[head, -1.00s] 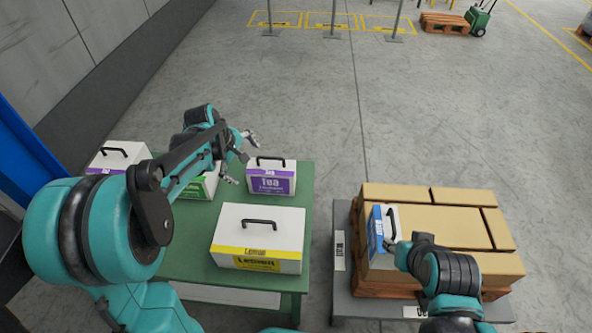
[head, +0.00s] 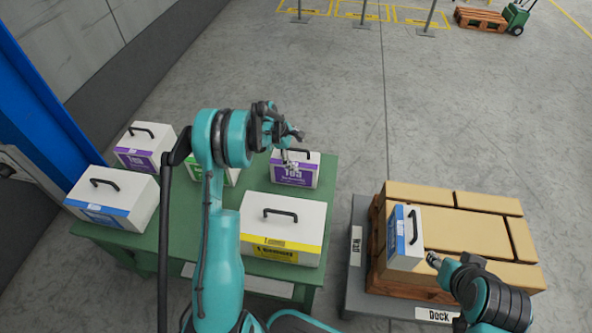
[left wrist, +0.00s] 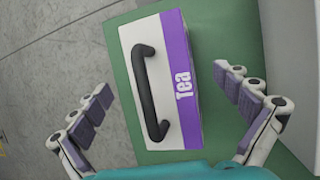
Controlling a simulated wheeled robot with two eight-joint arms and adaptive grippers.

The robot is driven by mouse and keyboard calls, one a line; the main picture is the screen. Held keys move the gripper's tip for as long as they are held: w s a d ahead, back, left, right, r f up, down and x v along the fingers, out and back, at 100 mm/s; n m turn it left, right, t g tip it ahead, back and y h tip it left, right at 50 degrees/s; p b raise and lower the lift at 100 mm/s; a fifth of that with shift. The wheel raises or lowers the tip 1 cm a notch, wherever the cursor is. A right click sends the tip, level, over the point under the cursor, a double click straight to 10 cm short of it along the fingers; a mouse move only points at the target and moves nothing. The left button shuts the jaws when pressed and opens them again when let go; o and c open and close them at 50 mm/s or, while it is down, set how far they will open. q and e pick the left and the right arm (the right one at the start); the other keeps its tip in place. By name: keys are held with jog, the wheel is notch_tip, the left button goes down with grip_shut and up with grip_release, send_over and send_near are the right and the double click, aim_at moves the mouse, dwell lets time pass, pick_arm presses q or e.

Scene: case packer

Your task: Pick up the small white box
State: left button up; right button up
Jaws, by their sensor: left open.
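A small white box with a purple Tea label and black handle (head: 291,178) stands on the green table (head: 166,246). My open left gripper (head: 294,150) is above it and partly covers its top. In the left wrist view, the Tea box (left wrist: 194,128) lies between the two spread fingers of the left gripper (left wrist: 163,85), with its handle running lengthwise; no finger visibly touches it. My right gripper (head: 433,260) is beside a small white box with a blue label (head: 405,240) on the cartons; its jaw state is unclear.
A larger yellow-labelled white box (head: 283,228) stands in front of the Tea box. A blue-labelled box (head: 112,198), a purple-labelled box (head: 144,147) and a partly hidden green-labelled box (head: 225,177) stand to the left. Brown cartons (head: 470,233) sit on a pallet at right.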

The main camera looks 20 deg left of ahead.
aim_at(301, 159)
pick_arm(q)
jog(key=b+x, duration=0.1)
jog(key=x, duration=0.2)
jog(key=shift+w+a+f, duration=0.1)
jog(key=shift+f, duration=0.2)
jog(key=shift+r, duration=0.15)
jog(key=c, duration=1.9)
jog(key=shift+c, duration=0.2)
